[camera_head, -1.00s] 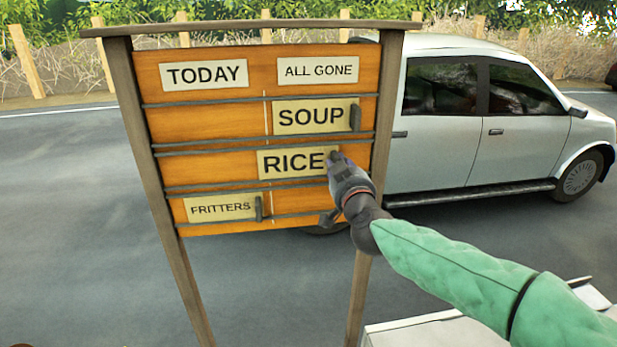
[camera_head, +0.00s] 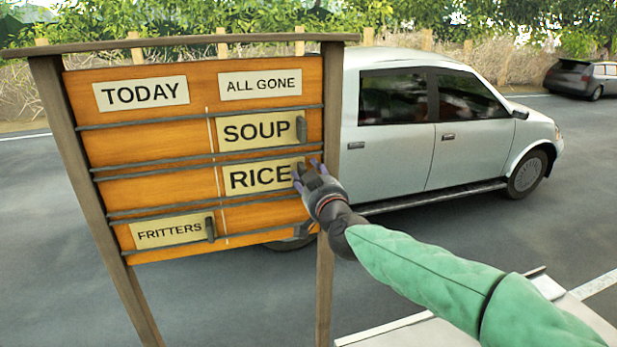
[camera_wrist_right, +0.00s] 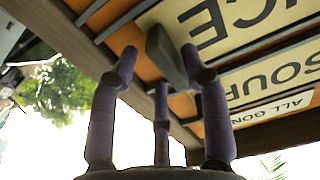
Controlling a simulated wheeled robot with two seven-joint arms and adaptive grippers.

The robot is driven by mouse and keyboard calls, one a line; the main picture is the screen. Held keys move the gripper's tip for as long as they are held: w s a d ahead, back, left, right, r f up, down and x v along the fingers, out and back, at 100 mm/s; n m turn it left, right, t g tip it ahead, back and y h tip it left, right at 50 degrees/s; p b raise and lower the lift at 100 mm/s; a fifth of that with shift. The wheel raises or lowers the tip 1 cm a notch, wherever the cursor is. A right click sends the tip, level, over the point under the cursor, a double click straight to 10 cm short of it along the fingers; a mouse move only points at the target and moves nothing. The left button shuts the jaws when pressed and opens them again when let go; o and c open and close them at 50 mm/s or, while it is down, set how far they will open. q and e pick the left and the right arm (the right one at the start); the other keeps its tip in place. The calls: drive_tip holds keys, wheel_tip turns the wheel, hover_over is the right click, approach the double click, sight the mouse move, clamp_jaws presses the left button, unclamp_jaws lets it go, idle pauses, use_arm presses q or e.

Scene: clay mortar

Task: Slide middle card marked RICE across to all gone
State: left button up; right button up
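The RICE card (camera_head: 240,181) sits in the middle row of the orange menu board (camera_head: 150,190), right of the white divider line, below the ALL GONE label (camera_head: 260,84). Its left edge is nearly in line with the SOUP card (camera_head: 240,131) above. My right gripper (camera_head: 309,171) is at the RICE card's right end. In the right wrist view, its purple fingers (camera_wrist_right: 160,62) are spread around the card's grey handle (camera_wrist_right: 163,55), with a gap on the left; contact on the right is unclear. The RICE card also shows there upside down (camera_wrist_right: 232,20). My left gripper is out of view.
The TODAY label (camera_head: 141,94) heads the left column. The FRITTERS card (camera_head: 165,232) is in the bottom row, left of the divider. The board's right post (camera_head: 326,130) stands close beside my gripper. A silver car (camera_head: 400,165) is parked behind.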

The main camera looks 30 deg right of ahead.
drive_tip(key=shift+a, duration=0.2)
drive_tip(key=v, duration=1.2)
drive_tip(key=shift+d, duration=0.15)
drive_tip(key=w+a+f+n+g+y+b, duration=0.1)
drive_tip(key=w+a+f+g+y+b, duration=0.25)
drive_tip(key=f, duration=0.95)
drive_tip(key=w+a+f+h+b, duration=0.15)
drive_tip(key=w+f+b, duration=0.35)
drive_tip(key=f, duration=0.8)
drive_tip(key=a+f+g+y+b, duration=0.2)
drive_tip(key=a+f, duration=0.1)
drive_tip(key=f, duration=1)
drive_tip(key=a+f+g+y+b, duration=0.1)
drive_tip(key=a+f+g+b, duration=0.25)
drive_tip(key=f, duration=1.05)
drive_tip(key=s+a+f+g+y+b, duration=0.1)
drive_tip(key=s+a+f+g+b, duration=0.1)
drive_tip(key=s+f, duration=0.5)
drive_tip(key=s+a+f+g+y+b, duration=0.1)
drive_tip(key=s+a+f+g+b, duration=0.2)
drive_tip(key=f, duration=1.5)
drive_tip(key=s+a+f+g+y+b, duration=0.2)
drive_tip(key=s+a+f+b, duration=0.3)
drive_tip(key=s+f, duration=0.8)
drive_tip(key=a+g, duration=0.1)
drive_tip(key=a, duration=0.2)
drive_tip(key=shift+f+b, duration=0.25)
drive_tip(key=shift+b, duration=0.1)
